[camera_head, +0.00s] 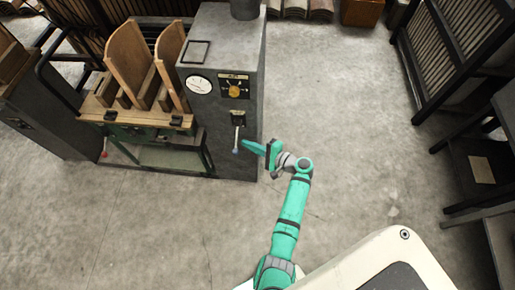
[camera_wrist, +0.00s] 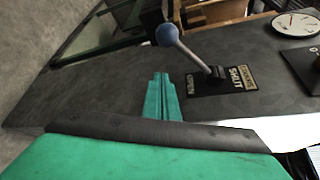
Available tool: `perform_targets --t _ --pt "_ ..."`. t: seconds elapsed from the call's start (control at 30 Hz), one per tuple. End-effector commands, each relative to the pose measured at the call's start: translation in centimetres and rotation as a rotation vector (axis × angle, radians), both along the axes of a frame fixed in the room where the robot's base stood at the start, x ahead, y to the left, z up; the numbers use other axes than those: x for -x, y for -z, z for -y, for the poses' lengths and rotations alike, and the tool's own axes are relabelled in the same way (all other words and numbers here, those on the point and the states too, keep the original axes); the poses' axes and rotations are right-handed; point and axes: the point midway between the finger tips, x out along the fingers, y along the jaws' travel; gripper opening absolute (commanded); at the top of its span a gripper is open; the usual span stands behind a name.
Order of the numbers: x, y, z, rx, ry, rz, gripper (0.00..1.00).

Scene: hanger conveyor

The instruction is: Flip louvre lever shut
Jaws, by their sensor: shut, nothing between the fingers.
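The louvre lever (camera_head: 237,136) is a thin metal rod with a blue-grey ball knob on the front of the grey cabinet (camera_head: 222,52). In the head view it hangs down from a small black plate (camera_head: 238,119). My gripper (camera_head: 246,143) is shut and empty just right of the knob. In the wrist view its green fingertips (camera_wrist: 161,84) lie together below the ball, apparently apart from it.
A round white gauge (camera_head: 200,84) and an orange knob (camera_head: 235,91) sit above the lever. Wooden boards (camera_head: 128,58) stand in a frame to the left, with a red-knobbed lever (camera_head: 104,154) below. Dark racks (camera_head: 455,55) stand at right. The floor between is clear.

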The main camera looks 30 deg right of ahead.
Motion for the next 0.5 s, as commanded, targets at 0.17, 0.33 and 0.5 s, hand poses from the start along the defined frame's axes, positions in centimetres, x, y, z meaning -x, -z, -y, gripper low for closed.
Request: perform_targets --t 0.17,0.33,0.5 --pt "0.0 -0.1 -1.3 0.000 0.001 -0.002 0.00" --pt "1.0 -0.9 -2.3 0.000 0.001 -0.001 0.00" --pt "1.6 -1.4 -2.9 -0.001 0.000 0.000 0.00"
